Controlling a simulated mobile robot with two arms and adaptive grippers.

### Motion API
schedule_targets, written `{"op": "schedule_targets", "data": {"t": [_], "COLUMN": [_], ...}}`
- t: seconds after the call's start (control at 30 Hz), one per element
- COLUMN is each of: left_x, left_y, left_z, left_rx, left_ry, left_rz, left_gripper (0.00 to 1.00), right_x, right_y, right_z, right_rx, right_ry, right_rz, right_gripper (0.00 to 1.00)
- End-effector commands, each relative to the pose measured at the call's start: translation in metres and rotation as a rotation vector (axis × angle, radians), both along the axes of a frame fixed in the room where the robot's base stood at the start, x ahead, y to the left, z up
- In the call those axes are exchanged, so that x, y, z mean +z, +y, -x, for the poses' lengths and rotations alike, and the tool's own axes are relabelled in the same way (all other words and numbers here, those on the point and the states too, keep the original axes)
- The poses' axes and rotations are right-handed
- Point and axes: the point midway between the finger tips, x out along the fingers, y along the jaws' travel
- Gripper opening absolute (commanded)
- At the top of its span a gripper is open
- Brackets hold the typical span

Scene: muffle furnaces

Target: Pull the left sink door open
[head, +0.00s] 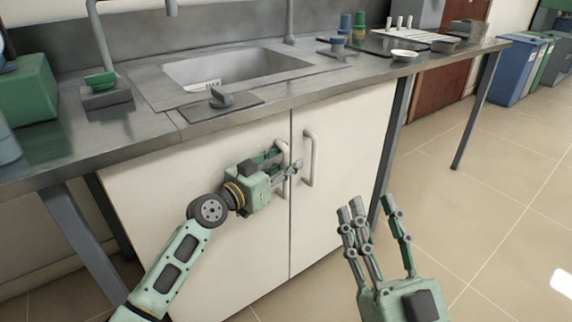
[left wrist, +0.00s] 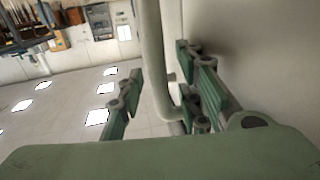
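The left sink door (head: 165,190) is a cream panel under the sink and looks shut, flush with the right door (head: 345,165). Its pale bar handle (head: 283,150) is near the door's right edge, partly hidden by my left gripper (head: 285,168). In the left wrist view the handle (left wrist: 153,60) runs between the fingers of my left gripper (left wrist: 160,100). A gap shows between the handle and the left finger; the right fingers are close beside it. This gripper looks open around the handle. My right gripper (head: 378,215) is open and empty, in front of the right door.
The right door has its own handle (head: 309,158) close to the left one. The steel counter (head: 150,135) with the sink (head: 235,68) overhangs the doors. A counter leg (head: 85,240) stands at the left. Tiled floor (head: 480,230) is free at the right.

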Motion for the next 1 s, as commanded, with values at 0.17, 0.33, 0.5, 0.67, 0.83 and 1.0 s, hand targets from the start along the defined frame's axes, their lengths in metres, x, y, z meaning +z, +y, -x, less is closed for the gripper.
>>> {"op": "schedule_targets", "data": {"t": [0.17, 0.33, 0.5, 0.67, 0.83, 1.0], "left_x": [0.0, 0.0, -0.0001, -0.0001, -0.0001, -0.0002], "left_y": [0.0, 0.0001, 0.0002, 0.0003, 0.0003, 0.0005], "left_z": [0.0, 0.0001, 0.0002, 0.0002, 0.0002, 0.0002], "left_rx": [0.0, 0.0, 0.0, 0.0, 0.0, 0.0], "left_ry": [0.0, 0.0, 0.0, 0.0, 0.001, 0.001], "left_rz": [0.0, 0.0, 0.0, 0.0, -0.001, -0.001], "left_gripper": [0.33, 0.18, 0.04, 0.0, 0.0, 0.0], "right_x": [0.0003, 0.0001, -0.0002, -0.0003, -0.0005, -0.0007], "right_y": [0.0001, 0.0001, 0.0001, 0.0002, 0.0002, 0.0002], "right_z": [0.0001, -0.0001, -0.0001, -0.0002, -0.0003, -0.0003], "right_rx": [0.0, 0.0, 0.0, 0.0, 0.0, 0.0], "right_ry": [-0.001, 0.0, 0.001, 0.001, 0.002, 0.002], "right_rz": [0.0, 0.0, 0.0, 0.0, 0.001, 0.001], "right_gripper": [0.4, 0.4, 0.4, 0.4, 0.4, 0.4]}}
